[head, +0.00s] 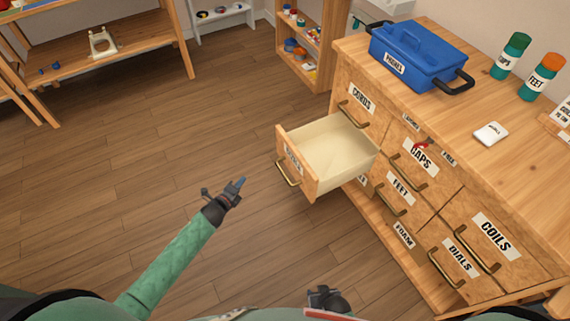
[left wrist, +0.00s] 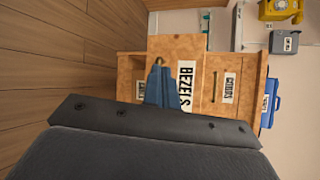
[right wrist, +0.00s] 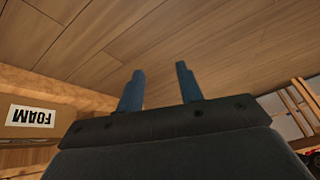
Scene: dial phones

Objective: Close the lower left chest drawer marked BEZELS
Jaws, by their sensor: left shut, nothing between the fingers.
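The BEZELS drawer (head: 296,163) stands pulled out of the wooden chest, and its pale inside looks empty. Its front has a brass handle (head: 287,174) and a label; the label BEZELS (left wrist: 185,86) reads clearly in the left wrist view. My left gripper (head: 241,181) is shut and empty, to the left of the drawer front and apart from it in the head view. In the left wrist view its blue fingers (left wrist: 160,86) point at the drawer front and cover part of it. My right gripper (right wrist: 158,85) is open and empty, low by the chest near the FOAM drawer (right wrist: 31,116).
A blue toolbox (head: 418,55) and two bottles stand on the chest top. The floor (head: 130,150) left of the drawer is clear.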

